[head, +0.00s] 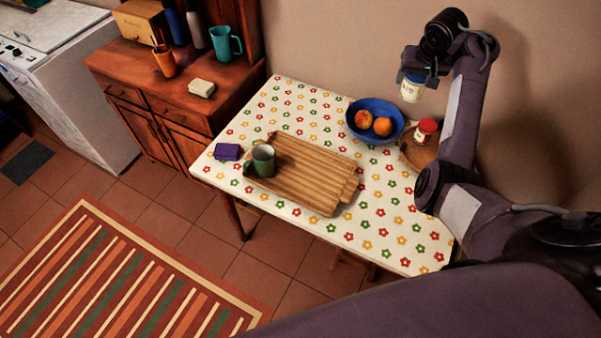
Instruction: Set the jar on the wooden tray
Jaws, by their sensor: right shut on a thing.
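My right gripper (414,72) is shut on a small jar (411,91) with a pale label, held upright in the air above the back right of the table. The jar's top is hidden by the gripper. The ribbed wooden tray (312,178) lies on the flower-patterned tablecloth, lower and to the left of the jar. A green mug (262,162) stands at the tray's left end. Most of the tray's surface is bare. My left gripper is not in view.
A blue bowl (363,134) with fruit stands between the held jar and the tray. A red-lidded jar (425,132) stands on a round wooden board (413,154) to its right. A purple box (227,152) lies left of the mug. The table's front right is clear.

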